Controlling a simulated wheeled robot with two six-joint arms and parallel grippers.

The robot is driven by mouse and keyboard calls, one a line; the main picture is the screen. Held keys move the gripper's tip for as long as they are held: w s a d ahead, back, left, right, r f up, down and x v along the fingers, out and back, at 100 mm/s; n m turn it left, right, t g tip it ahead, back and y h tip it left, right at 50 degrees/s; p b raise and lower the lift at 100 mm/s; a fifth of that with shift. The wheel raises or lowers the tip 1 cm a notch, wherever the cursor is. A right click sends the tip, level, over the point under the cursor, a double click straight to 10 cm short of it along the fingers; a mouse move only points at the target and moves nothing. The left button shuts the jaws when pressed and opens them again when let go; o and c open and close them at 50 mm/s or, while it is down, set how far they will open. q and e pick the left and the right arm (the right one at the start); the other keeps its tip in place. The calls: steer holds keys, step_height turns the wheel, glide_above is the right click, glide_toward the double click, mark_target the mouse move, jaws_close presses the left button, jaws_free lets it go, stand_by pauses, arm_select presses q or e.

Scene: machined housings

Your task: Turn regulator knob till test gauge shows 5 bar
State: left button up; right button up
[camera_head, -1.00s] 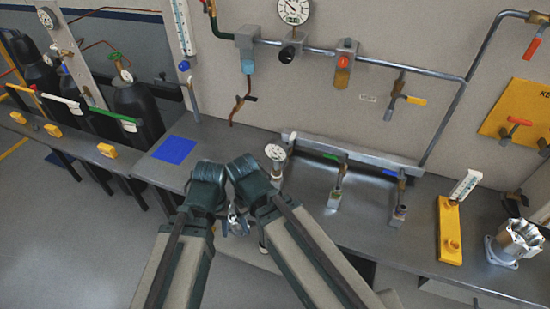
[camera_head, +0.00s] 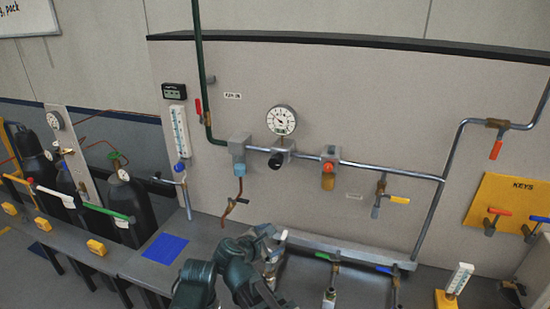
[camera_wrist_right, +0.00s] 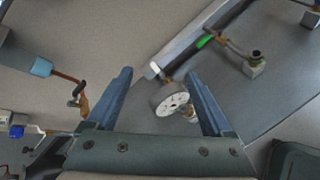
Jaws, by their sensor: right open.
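The regulator on the wall pipe has a black knob (camera_head: 275,161). A round white gauge (camera_head: 281,120) stands above it; its needle is too small to read. My right gripper (camera_head: 274,250) is low in front of the panel, below and apart from the knob. In the right wrist view my right gripper (camera_wrist_right: 160,75) is open, with a small round gauge (camera_wrist_right: 172,103) showing between its fingers. This gauge appears to stand at the bench manifold, and I see no grip on it. Its reading is unclear. My left gripper cannot be made out.
A red-orange knob (camera_head: 328,167) sits right of the regulator. A yellow-handled valve (camera_head: 398,200) and a red-handled valve (camera_head: 496,149) are further right. A hanging hose (camera_head: 236,205) is left of my gripper. A blue mat (camera_head: 165,247) lies on the bench.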

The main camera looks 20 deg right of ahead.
steer(key=w+r+n+t+h+p, duration=0.1)
steer(key=w+r+n+t, duration=0.35)
steer(key=r+n, duration=0.35)
steer(key=n+t+p, duration=0.1)
steer(key=n+t, duration=0.1)
steer(key=n, duration=0.3)
glide_toward(274, 164)
arm_select(q)
step_height(274, 164, up, 3)
steer(key=shift+r, duration=0.1)
arm_select(e)
steer(key=shift+h, duration=0.3)
steer(key=x, duration=1.1)
steer(key=shift+a+f, duration=0.1)
steer(key=shift+f, duration=0.15)
jaws_close()
